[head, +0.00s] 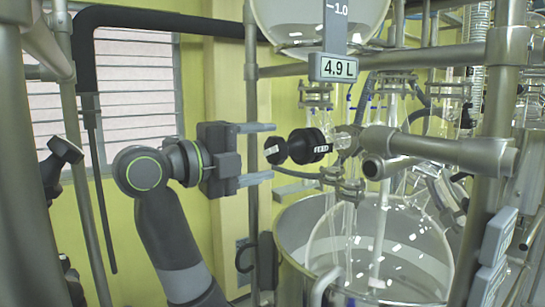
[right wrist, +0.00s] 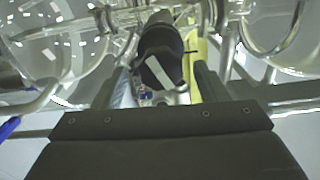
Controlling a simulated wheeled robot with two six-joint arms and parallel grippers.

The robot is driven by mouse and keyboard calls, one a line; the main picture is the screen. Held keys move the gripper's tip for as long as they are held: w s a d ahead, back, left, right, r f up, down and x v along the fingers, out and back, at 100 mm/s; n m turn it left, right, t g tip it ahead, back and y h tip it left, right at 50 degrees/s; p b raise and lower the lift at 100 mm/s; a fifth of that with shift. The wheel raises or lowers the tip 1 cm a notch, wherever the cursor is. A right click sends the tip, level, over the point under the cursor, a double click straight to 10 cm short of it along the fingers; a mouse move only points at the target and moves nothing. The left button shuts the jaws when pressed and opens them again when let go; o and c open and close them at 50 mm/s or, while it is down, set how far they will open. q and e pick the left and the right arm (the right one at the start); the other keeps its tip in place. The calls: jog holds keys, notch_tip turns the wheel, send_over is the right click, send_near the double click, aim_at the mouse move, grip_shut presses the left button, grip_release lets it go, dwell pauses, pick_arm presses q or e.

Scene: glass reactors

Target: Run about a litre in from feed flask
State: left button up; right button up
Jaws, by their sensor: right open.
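The feed flask (head: 290,12) is a clear round glass vessel at the top of the head view, cut off by the frame. A grey scale marked 1.0 and a readout (head: 338,68) showing 4.9 L hang in front of it. Below is the black feed valve, with a lettered collar (head: 310,147) and a knob (head: 275,151). The knob (right wrist: 160,58) bears a white bar, slanted in the right wrist view. My right gripper (head: 272,154) is open, its fingers level with the knob, one above and one below in the head view. Contact is not visible. My left gripper is not in view.
A large glass vessel (head: 400,250) sits in a metal bath (head: 290,215) below the valve. Metal posts (head: 252,80), a thick horizontal pipe (head: 430,148) and glass tubing crowd the right side. A barred window (head: 130,95) is behind my arm.

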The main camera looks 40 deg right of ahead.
jog(key=w+a+b, duration=0.1)
jog(key=a+b, duration=0.1)
jog(key=a, duration=0.7)
dwell(7.1)
